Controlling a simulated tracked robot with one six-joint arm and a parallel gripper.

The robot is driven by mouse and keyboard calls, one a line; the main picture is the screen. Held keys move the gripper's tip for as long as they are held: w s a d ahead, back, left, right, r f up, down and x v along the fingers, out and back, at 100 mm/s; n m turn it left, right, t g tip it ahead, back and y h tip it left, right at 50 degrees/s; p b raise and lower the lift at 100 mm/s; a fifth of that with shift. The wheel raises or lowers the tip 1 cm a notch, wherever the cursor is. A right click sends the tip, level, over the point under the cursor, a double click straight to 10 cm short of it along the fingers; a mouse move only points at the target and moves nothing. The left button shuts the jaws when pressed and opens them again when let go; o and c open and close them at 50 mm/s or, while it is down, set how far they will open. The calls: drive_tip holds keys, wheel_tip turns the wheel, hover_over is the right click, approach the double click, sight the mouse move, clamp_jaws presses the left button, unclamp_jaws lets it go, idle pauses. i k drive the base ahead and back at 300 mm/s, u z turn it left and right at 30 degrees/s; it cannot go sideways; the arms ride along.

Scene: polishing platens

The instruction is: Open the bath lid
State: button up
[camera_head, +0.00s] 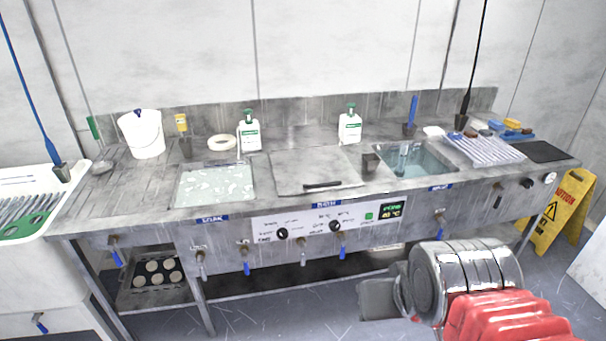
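The bath lid (315,165) is a flat grey metal plate lying over the middle bath of the steel bench. It looks shut. Its dark bar handle (322,185) lies along the front edge. My arm, with a silver section and a red sleeve, shows at the lower right. A grey end part that looks like my gripper (378,299) is in front of the bench, low and to the right of the lid, apart from it. Its fingers are not clear, and I cannot see anything held.
An open bath with white bits (214,185) is left of the lid, and a water-filled bath (412,160) is right. A dark cup (370,164) stands near the lid's right edge. Two white bottles (249,132) stand behind. A control panel (325,222) and blue-handled taps line the front.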

sight(308, 169)
drive_tip(key=u, duration=0.6)
drive_tip(key=i, duration=1.2)
drive_tip(key=u, duration=0.25)
